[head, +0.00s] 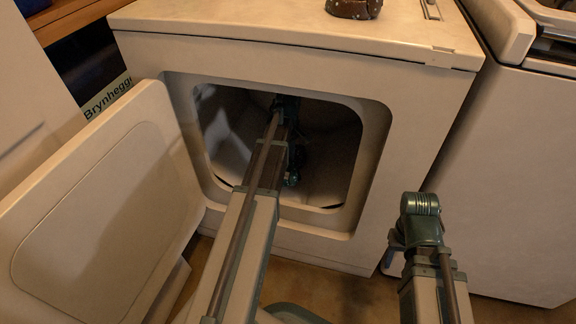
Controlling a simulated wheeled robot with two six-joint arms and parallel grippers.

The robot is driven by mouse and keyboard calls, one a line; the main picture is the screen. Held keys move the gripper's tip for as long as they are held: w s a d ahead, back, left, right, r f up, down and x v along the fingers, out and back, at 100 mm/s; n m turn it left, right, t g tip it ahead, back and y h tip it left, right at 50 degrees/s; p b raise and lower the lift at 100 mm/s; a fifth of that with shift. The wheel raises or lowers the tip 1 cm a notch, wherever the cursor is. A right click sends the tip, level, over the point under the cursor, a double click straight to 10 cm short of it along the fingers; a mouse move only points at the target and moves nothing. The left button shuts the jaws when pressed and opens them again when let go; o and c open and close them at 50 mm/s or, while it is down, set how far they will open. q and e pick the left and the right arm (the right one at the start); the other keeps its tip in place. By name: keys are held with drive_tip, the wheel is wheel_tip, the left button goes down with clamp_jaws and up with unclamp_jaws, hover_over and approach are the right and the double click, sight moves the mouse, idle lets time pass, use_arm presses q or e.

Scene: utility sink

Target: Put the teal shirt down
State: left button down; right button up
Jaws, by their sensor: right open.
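My left arm reaches through the open door of the dryer (420,110) into its dark drum (335,160). Its wrist and gripper are inside, in shadow, and I cannot tell whether the fingers are open or shut. I cannot make out a teal shirt; the dark green shapes at the end of the arm look like parts of my own wrist. My right gripper (391,262) is open in front of the dryer's lower right side, partly hidden behind its wrist, with nothing visible in it.
The dryer door (100,215) stands swung open to the left. A dark brown speckled object (354,8) sits on the dryer top. Another white appliance (510,170) stands close on the right. A strip of brown floor (320,285) is clear below the opening.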

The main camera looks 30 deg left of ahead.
use_arm(q)
drive_tip(key=shift+f+b, duration=1.75)
drive_tip(key=shift+f, duration=0.1)
drive_tip(key=shift+f, duration=0.15)
drive_tip(key=c, duration=0.7)
unclamp_jaws()
drive_tip(key=shift+o, duration=0.2)
drive_tip(key=shift+r, duration=0.25)
wheel_tip(320, 180, up, 8)
drive_tip(key=p, duration=0.7)
drive_tip(key=shift+f+p, duration=0.2)
drive_tip(key=shift+p, duration=0.1)
